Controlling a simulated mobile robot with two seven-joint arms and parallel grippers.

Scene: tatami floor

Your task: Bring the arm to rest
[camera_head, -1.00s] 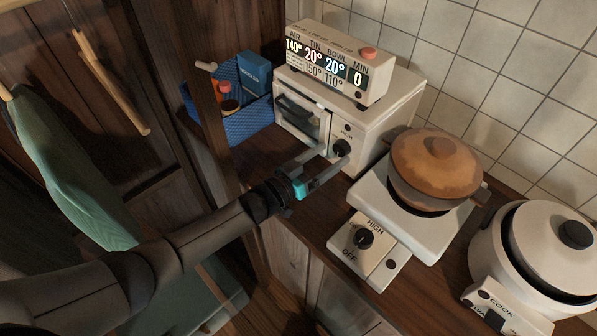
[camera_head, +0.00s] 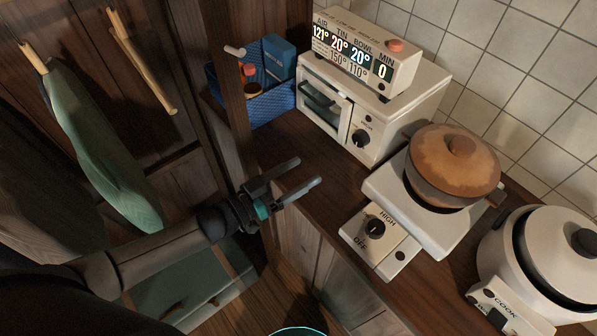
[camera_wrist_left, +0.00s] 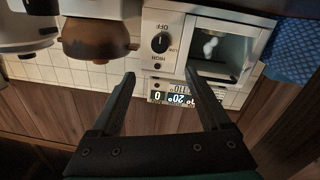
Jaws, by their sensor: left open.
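My left gripper (camera_head: 296,182) is open and empty, held over the front edge of the counter, apart from the toaster oven and the hot plate. Its two fingers also show spread in the left wrist view (camera_wrist_left: 160,90), with nothing between them. My left arm reaches in from the lower left. My right gripper is not in view.
The white toaster oven (camera_head: 388,125) carries a display box (camera_head: 362,50). A hot plate (camera_head: 437,231) holds a lidded brown pot (camera_head: 455,165). A rice cooker (camera_head: 545,255) stands right. A blue basket (camera_head: 270,103) and hanging green cloth (camera_head: 95,150) are left.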

